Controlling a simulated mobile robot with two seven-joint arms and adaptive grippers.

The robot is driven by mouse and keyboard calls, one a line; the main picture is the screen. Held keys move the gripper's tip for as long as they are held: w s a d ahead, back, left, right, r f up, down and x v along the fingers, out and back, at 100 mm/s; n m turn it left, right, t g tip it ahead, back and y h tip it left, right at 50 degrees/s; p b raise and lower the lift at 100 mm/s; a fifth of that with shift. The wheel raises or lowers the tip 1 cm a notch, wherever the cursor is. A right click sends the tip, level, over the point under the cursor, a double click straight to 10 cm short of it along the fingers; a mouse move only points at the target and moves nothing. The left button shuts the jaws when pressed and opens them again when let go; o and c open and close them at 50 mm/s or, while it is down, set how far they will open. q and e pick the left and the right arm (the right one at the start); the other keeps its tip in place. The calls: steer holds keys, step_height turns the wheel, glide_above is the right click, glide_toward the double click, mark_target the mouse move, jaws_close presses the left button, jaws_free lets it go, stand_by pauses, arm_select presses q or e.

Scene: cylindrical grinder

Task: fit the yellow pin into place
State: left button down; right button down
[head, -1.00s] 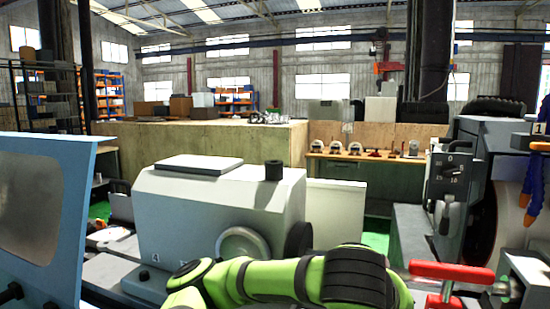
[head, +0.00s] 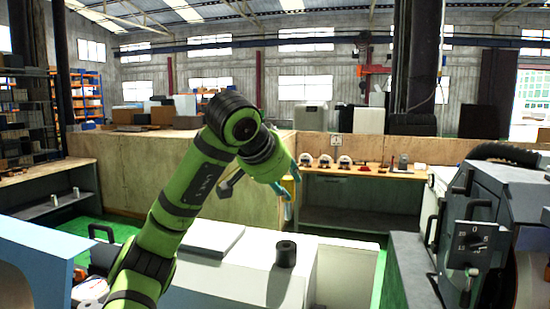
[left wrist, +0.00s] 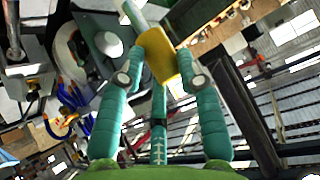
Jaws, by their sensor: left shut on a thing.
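My left gripper (head: 291,192) is raised at the end of my green arm, above and in front of the pale grey machine housing with the black knob. In the left wrist view my teal fingers (left wrist: 161,65) are shut on the yellow pin (left wrist: 158,52). Its yellow block-like part shows between the fingertips, and a pale shaft seems to run from it toward the top of the picture. The place where the pin fits cannot be told from these frames. My right gripper is not in view.
The pale grey housing (head: 238,272) with a black knob (head: 286,254) stands below my arm. A dark control unit with a dial (head: 472,245) stands at the right. A blue panel (head: 40,262) is at the left. A wooden bench (head: 365,172) stands behind. Air around the gripper looks free.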

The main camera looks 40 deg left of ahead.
mark_target(287, 208)
arm_select(q)
steer(key=shift+a+r, duration=0.2)
steer(key=shift+r, duration=0.25)
steer(key=shift+s+d, duration=0.1)
steer(key=shift+d, duration=0.3)
steer(key=shift+a, duration=0.15)
steer(key=shift+f, duration=0.25)
step_height(287, 208, down, 4)
steer(key=b, duration=0.3)
steer(key=shift+f, duration=0.25)
steer(key=shift+f+b, duration=0.4)
steer(key=shift+b, duration=0.05)
steer(key=shift+r+p, duration=0.1)
steer(key=shift+p, duration=0.3)
